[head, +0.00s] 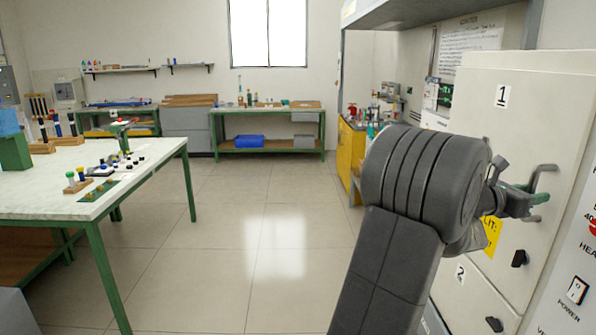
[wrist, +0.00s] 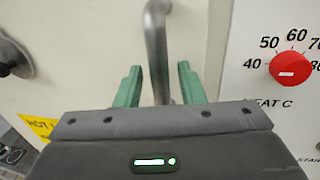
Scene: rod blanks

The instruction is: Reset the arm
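My gripper (head: 533,203) is at the right of the head view, at the grey handle (head: 546,168) of the white cabinet door marked 1 (head: 532,117). In the wrist view my two green fingers (wrist: 159,82) stand apart, one on each side of the curved metal handle (wrist: 156,35). A gap shows on both sides of the handle, so my gripper is open and not clamped on it. The handle's lower end is hidden behind the gripper body in the wrist view. The door looks shut.
A control panel with a red temperature knob (wrist: 290,69) is close on the right. A lower door marked 2 (head: 461,272) is below. A yellow cabinet (head: 351,155) stands behind the arm. A green-legged table (head: 150,152) is at left; the floor (head: 255,240) between is clear.

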